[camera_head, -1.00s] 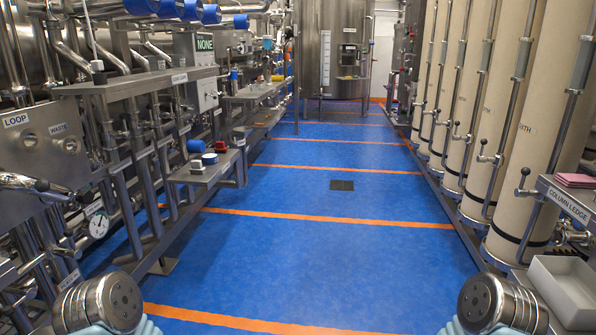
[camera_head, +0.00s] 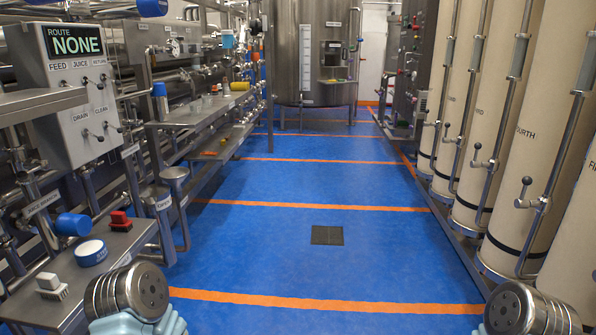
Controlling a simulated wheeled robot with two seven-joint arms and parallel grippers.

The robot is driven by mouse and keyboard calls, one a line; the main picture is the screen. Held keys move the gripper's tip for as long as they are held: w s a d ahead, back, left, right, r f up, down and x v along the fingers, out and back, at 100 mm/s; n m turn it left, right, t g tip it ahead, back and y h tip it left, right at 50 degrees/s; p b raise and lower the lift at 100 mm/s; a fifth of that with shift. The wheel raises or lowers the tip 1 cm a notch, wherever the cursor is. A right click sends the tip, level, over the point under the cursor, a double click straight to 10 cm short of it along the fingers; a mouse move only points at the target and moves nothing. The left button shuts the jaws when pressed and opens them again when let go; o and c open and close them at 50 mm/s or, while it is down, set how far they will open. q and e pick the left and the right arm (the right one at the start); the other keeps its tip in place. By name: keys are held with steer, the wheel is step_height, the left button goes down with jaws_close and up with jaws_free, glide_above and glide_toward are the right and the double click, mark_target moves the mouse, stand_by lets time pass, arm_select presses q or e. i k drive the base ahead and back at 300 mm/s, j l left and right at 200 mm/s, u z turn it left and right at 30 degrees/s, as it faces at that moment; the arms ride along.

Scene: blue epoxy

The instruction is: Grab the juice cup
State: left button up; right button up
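I cannot surely pick out a juice cup. Small grey cup-like items (camera_head: 206,101) stand on the left wall shelf (camera_head: 205,118), too small to identify. A steel bottle with a blue cap (camera_head: 160,98) stands near that shelf's front end. Rounded metal joints of my two arms show at the bottom left and bottom right. Neither gripper's fingers are visible, so their state is hidden.
The nearer left shelf (camera_head: 118,245) holds a blue cylinder (camera_head: 73,224), a blue-and-white round item (camera_head: 91,252), a red block (camera_head: 120,221) and a white brush-like item (camera_head: 50,285). A control box (camera_head: 80,90) stands behind. Beige columns (camera_head: 540,130) line the right.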

mark_target(195, 107)
steer(key=i+u, duration=0.15)
steer(key=i, duration=0.35)
steer(key=i+l+u, duration=0.15)
steer(key=i, duration=0.35)
steer(key=i+l+u, duration=0.1)
steer(key=i, duration=0.4)
steer(key=i+l+u, duration=0.15)
steer(key=i, duration=0.35)
steer(key=l, duration=0.1)
